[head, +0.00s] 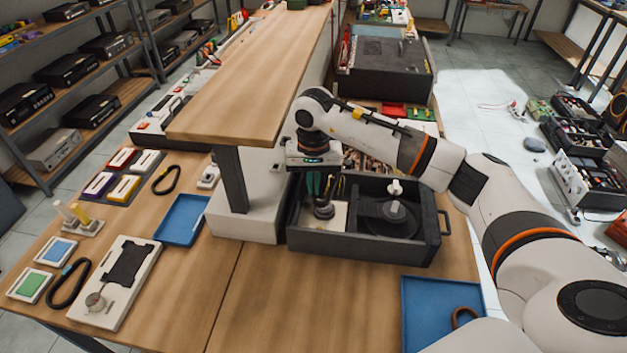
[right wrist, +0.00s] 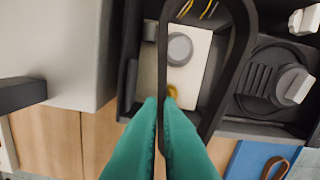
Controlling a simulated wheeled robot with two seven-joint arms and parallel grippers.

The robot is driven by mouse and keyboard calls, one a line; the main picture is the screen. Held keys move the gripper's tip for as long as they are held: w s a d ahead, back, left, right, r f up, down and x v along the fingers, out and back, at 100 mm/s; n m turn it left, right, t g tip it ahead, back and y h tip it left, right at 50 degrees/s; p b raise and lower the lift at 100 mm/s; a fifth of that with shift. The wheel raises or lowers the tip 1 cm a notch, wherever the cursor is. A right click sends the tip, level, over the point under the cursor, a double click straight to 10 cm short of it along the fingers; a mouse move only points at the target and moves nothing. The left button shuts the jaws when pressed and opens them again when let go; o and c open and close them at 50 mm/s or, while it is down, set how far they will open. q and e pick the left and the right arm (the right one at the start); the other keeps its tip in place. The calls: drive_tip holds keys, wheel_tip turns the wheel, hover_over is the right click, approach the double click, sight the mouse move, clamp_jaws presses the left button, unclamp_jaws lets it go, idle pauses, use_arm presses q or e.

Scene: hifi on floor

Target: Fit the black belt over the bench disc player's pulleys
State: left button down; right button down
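The bench disc player is an open dark grey box (head: 430,255) on the bench, also in the right wrist view (right wrist: 265,130). Inside stand a small grey pulley (right wrist: 180,48) on a cream plate and a larger grey pulley (right wrist: 292,84) over a dark ribbed disc; both show in the head view, the small one (head: 323,211) left of the large one (head: 396,209). My right gripper (head: 316,192), with green fingers, is shut on a black belt (right wrist: 238,60) and hangs over the player's left part. The loop appears around the small pulley in the wrist view, seemingly above it. My left gripper is not in view.
A raised wooden shelf (head: 260,65) and its post (head: 231,180) stand left of the player. Other black belts (head: 166,180) (head: 68,285) lie at left. A blue tray (head: 415,325) at front right holds a brown belt (head: 462,316). The front middle bench is clear.

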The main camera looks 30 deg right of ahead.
wheel_tip(320, 180, down, 3)
drive_tip(key=shift+w+f+b, duration=0.1)
drive_tip(key=shift+f+b, duration=0.05)
drive_tip(key=shift+b, duration=0.6)
drive_tip(key=shift+f+b, duration=1.15)
drive_tip(key=shift+f, duration=1.65)
drive_tip(key=shift+b, duration=0.3)
drive_tip(key=shift+f+b, duration=1.1)
drive_tip(key=shift+f, duration=0.1)
drive_tip(key=c, duration=1.5)
unclamp_jaws()
drive_tip(key=shift+c, duration=0.2)
